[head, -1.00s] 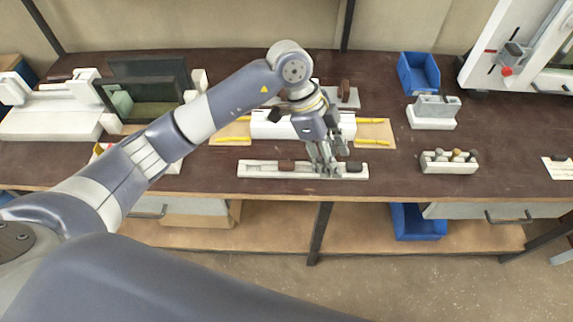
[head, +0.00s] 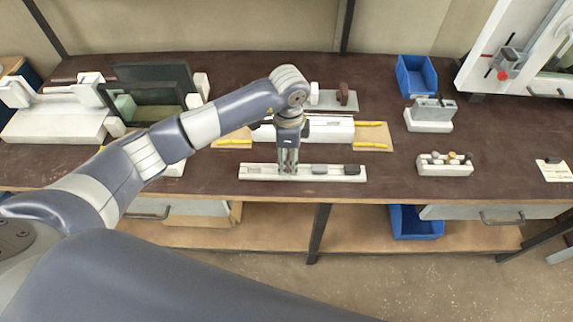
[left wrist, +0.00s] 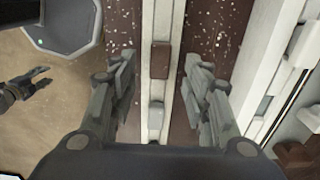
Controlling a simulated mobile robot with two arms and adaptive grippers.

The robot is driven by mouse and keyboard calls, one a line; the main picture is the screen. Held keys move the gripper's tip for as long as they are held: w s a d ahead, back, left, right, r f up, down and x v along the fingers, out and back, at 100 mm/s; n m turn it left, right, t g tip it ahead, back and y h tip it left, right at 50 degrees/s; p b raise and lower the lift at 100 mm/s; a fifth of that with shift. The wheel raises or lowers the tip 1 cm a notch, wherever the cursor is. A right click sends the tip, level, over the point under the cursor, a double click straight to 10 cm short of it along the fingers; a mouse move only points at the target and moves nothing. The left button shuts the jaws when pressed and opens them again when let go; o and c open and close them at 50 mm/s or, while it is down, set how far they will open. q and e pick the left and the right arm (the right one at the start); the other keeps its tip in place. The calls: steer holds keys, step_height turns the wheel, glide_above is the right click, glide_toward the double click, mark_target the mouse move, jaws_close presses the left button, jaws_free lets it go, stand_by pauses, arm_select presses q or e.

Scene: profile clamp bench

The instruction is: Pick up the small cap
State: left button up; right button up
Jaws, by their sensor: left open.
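A long white rail tray (head: 255,173) lies along the front of the bench. My left gripper (head: 287,172) points down over its left half. In the left wrist view, my left gripper (left wrist: 160,90) is open, its two fingers on either side of the tray. A small brown cap (left wrist: 160,60) sits in the channel between and beyond the fingertips, untouched; a pale piece (left wrist: 155,118) lies nearer the palm. In the head view, a grey cap (head: 319,168) and a brown cap (head: 354,169) lie to the right. A dark gripper, apparently my right (left wrist: 28,85), shows small at left.
A white profile block (head: 325,128) with yellow-edged pads stands just behind the tray. A small rack (head: 445,169) with several knobs, a grey-topped block (head: 430,120) and a blue bin (head: 416,75) are at right. Bare bench lies between tray and rack.

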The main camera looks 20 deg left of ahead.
arm_select(q)
steer(key=shift+f, duration=1.35)
steer(key=c, duration=0.8)
steer(key=shift+r, duration=0.1)
